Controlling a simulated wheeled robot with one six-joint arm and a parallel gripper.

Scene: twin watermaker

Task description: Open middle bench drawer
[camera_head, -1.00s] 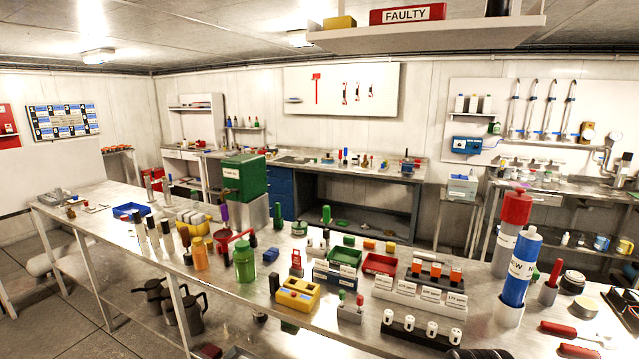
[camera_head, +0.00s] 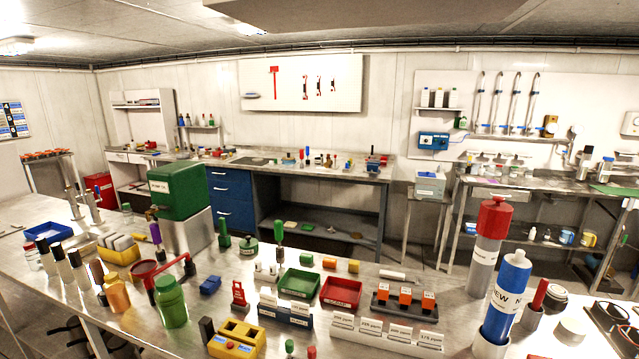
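A back bench (camera_head: 300,168) stands along the far wall. Under its left end is a blue drawer unit (camera_head: 231,197) with drawers stacked one above another. The middle drawer (camera_head: 232,193) looks shut, its front flush with the others. A small pale handle shows on the drawer fronts. The green box on the near table hides part of the unit's left side. My gripper is not in view.
A long near table (camera_head: 400,345) lies between me and the back bench. It is crowded with a green box (camera_head: 178,190), bottles, red and green trays (camera_head: 342,291) and two tall cylinders (camera_head: 507,295). A side bench (camera_head: 540,186) stands at the right.

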